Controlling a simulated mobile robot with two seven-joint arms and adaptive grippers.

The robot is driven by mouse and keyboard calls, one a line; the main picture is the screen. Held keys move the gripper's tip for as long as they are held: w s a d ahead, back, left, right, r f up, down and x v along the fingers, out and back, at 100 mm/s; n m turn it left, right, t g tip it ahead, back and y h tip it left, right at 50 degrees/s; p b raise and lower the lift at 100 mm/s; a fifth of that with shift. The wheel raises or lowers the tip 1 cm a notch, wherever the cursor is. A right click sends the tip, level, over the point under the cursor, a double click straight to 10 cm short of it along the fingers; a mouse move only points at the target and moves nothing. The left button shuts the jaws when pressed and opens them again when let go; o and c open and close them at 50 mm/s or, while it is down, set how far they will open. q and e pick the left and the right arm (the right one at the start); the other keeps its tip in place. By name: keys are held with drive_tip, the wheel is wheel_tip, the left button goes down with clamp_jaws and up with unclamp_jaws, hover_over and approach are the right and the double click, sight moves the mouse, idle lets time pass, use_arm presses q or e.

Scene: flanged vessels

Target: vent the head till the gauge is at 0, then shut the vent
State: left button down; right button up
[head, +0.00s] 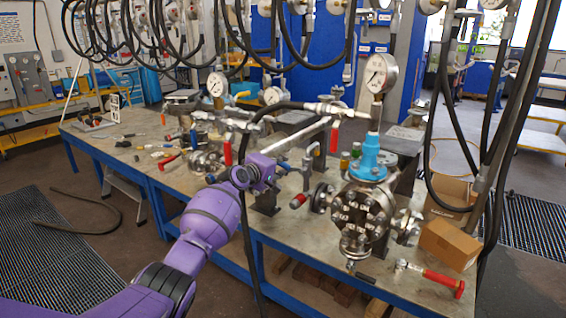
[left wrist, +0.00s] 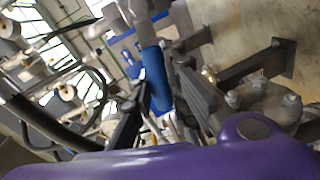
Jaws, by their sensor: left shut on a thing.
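The flanged vessel (head: 362,215) stands on the bench at the right, with a blue head (head: 369,163) and a round white gauge (head: 379,73) above it. The gauge's needle is too small to read surely. My left gripper (head: 277,174) is left of the vessel, by the pipework. In the left wrist view, my left gripper (left wrist: 160,105) is shut on a blue valve handle (left wrist: 155,78), which lies between its dark fingers. In the head view, the gripper and pipes largely hide this handle. My right gripper is not in view.
A red-handled valve (head: 334,136) and black hose (head: 262,112) are close to the gripper. A second gauge (head: 216,84) and other fittings stand farther left on the bench (head: 140,152). A cardboard box (head: 449,243) is at the right. Several hoses hang overhead.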

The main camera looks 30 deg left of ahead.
use_arm(q)
drive_tip(key=shift+f+n+h, duration=0.4)
drive_tip(key=shift+f+n, duration=0.5)
drive_tip(key=shift+f, duration=0.2)
drive_tip(key=c, duration=1.7)
unclamp_jaws()
drive_tip(key=shift+s, duration=0.1)
drive_tip(key=shift+o, duration=0.2)
drive_tip(key=shift+r, duration=0.2)
drive_tip(key=v, duration=1.2)
